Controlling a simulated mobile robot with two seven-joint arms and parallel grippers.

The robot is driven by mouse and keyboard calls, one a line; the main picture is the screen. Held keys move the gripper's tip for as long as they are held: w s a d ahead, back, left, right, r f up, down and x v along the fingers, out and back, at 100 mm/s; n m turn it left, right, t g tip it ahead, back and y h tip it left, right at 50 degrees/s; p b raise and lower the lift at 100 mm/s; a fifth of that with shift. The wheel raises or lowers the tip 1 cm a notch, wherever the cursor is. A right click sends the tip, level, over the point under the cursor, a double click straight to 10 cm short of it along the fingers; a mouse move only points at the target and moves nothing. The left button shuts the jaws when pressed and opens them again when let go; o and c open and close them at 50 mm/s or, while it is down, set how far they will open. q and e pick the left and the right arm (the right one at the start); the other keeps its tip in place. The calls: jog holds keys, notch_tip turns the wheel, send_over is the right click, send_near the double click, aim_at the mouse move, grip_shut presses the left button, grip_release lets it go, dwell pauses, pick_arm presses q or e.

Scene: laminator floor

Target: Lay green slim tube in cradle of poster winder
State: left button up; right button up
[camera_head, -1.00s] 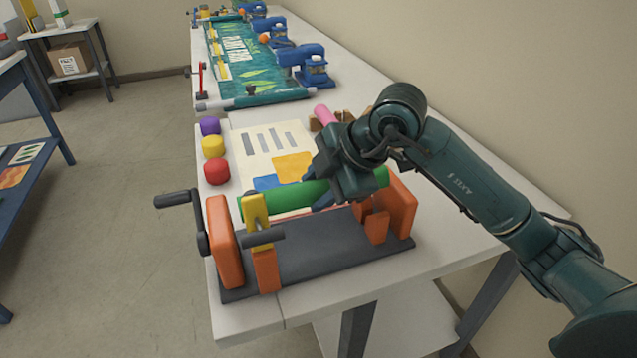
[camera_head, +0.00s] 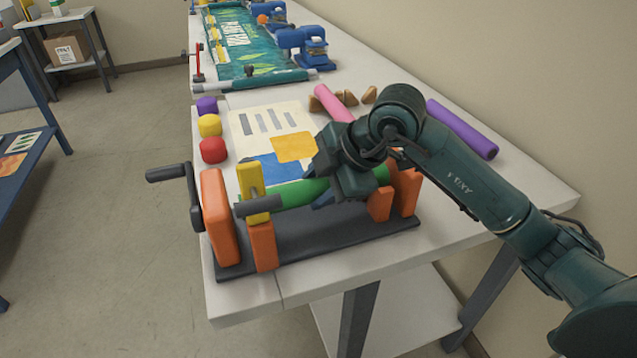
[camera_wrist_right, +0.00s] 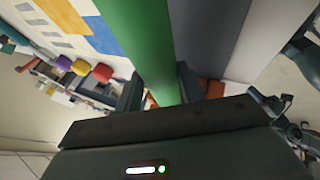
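The green slim tube (camera_head: 296,194) lies lengthwise over the poster winder, whose dark base (camera_head: 310,236) carries orange uprights (camera_head: 220,225). The tube's left end is hidden at the yellow latch (camera_head: 249,180); its right end is beside the right orange uprights. I cannot tell whether it rests on the cradle supports. My right gripper (camera_head: 325,192) is around the tube's middle from above. In the right wrist view the green tube (camera_wrist_right: 150,45) passes between the fingers (camera_wrist_right: 158,90), which appear closed against both sides. My left gripper is not in view.
A crank handle (camera_head: 168,172) sticks out left of the winder. A printed sheet (camera_head: 270,122), purple, yellow and red pieces, a pink tube (camera_head: 333,103) and a purple tube (camera_head: 462,129) lie behind it. A second machine with green film (camera_head: 245,45) stands farther back.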

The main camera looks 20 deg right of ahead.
jog(key=o, duration=0.5)
jog(key=shift+p+v, duration=0.4)
jog(key=shift+v, duration=6.25)
